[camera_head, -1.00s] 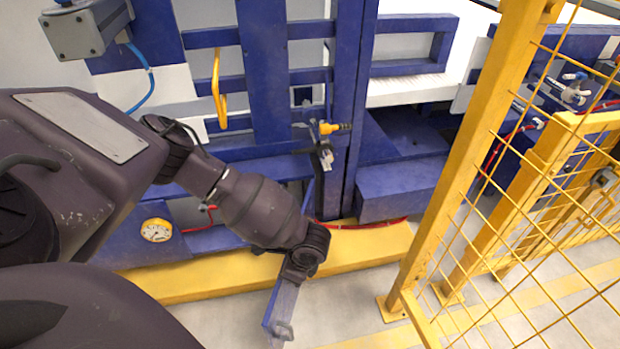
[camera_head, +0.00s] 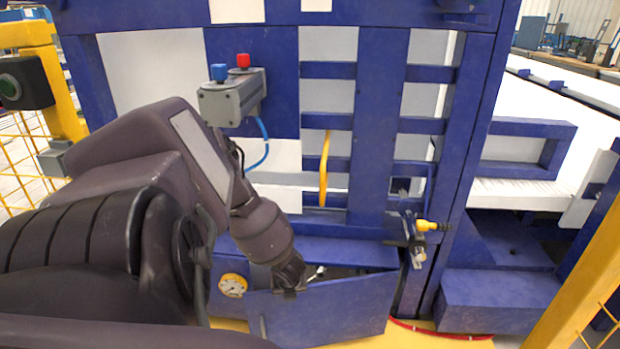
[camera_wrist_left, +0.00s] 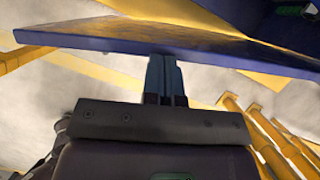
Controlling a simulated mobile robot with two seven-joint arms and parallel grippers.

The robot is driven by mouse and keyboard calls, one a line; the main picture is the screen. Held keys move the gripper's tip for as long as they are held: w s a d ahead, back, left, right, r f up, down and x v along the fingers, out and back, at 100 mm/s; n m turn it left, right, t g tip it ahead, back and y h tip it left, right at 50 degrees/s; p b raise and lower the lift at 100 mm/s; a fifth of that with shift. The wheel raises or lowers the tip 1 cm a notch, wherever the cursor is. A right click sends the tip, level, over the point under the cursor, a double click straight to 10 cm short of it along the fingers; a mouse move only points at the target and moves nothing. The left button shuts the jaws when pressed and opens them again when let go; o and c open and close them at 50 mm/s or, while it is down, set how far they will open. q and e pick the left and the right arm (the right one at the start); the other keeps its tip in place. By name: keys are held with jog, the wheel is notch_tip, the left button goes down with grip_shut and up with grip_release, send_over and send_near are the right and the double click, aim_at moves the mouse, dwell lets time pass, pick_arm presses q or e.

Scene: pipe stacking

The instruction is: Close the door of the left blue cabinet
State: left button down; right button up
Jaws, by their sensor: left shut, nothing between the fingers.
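The blue cabinet door (camera_head: 345,312) stands partly open at the bottom of the head view. Its right side is by the cabinet frame and its left end sticks out toward me. Part of the dark cabinet opening (camera_head: 345,271) shows above it. My left gripper (camera_head: 291,290) is at the door's upper edge, left of its middle. In the left wrist view the gripper's fingers (camera_wrist_left: 165,62) are together and empty, with their tips at the blue door panel (camera_wrist_left: 110,42). I cannot tell whether they touch it. My right gripper is out of view.
A grey button box (camera_head: 230,100) with blue and red buttons and a yellow handle (camera_head: 324,168) are above. A valve with a yellow fitting (camera_head: 427,226) is right of the door. A gauge (camera_head: 233,285) is left. Yellow fencing (camera_head: 588,285) stands at right.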

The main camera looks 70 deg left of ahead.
pick_arm(q)
jog(key=shift+m+t, duration=0.3)
jog(key=shift+m, duration=0.6)
jog(key=a+b, duration=0.1)
jog(key=a, duration=0.1)
jog(key=w+a+b, duration=0.1)
jog(key=a, duration=0.2)
jog(key=shift+w+a+f, duration=0.1)
jog(key=shift+w+f, duration=0.05)
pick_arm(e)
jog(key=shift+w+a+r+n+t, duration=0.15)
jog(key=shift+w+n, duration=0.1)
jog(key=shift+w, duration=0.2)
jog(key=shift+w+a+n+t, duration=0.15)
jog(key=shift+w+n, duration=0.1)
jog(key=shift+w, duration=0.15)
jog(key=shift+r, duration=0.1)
